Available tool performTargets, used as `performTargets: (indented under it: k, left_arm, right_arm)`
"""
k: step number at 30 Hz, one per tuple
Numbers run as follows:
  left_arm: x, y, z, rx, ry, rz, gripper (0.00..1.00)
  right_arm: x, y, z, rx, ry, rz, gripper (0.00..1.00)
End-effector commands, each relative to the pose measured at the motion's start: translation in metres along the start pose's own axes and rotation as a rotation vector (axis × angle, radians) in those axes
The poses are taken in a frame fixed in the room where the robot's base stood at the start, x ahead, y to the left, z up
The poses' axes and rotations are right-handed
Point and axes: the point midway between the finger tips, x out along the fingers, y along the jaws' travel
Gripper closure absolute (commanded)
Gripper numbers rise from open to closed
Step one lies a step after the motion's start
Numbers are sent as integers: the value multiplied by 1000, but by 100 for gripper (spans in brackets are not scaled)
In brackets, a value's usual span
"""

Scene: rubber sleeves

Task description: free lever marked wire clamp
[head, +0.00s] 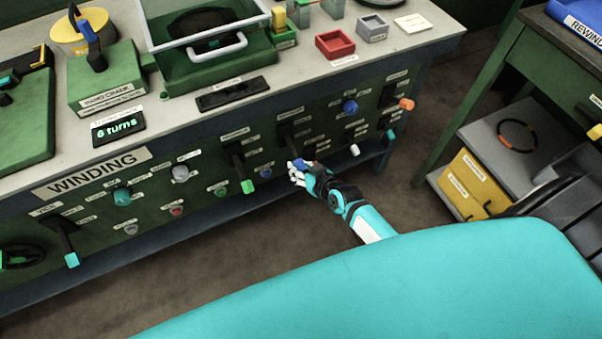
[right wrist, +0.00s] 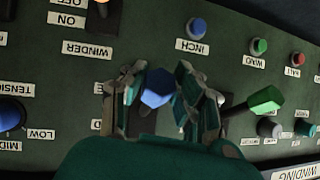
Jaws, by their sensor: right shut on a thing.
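My right gripper (head: 303,172) is at the front panel of the winding bench, shut on the blue-tipped handle of a black lever (head: 290,143). In the right wrist view the blue tip (right wrist: 157,86) sits between the two fingers of the gripper (right wrist: 160,100). The label above this lever is too small to read, so I cannot tell whether it says wire clamp. My left gripper is out of view.
A green-tipped lever (head: 247,186) stands close left of my right gripper; it also shows in the wrist view (right wrist: 264,100). A blue INCH button (right wrist: 196,28) and several knobs crowd the panel. A shelf unit (head: 500,130) stands right, with open floor between.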

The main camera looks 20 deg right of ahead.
Motion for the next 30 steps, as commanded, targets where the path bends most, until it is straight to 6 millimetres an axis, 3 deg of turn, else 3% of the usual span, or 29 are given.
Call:
performTargets:
  k: [4, 17, 18, 21, 24, 30]
  left_arm:
    - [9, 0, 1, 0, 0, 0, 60]
    - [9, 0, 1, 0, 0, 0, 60]
    - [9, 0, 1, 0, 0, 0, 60]
    - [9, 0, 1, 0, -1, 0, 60]
    - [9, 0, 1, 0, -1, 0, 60]
    - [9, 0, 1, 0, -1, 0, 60]
  right_arm:
    - [3, 3, 3, -2, 23, 2, 100]
    - [3, 3, 2, -1, 31, 1, 100]
    - [3, 3, 2, -1, 31, 1, 68]
    - [3, 2, 2, -2, 31, 1, 54]
    - [3, 2, 2, -2, 31, 0, 45]
    - [3, 1, 1, -3, 31, -1, 45]
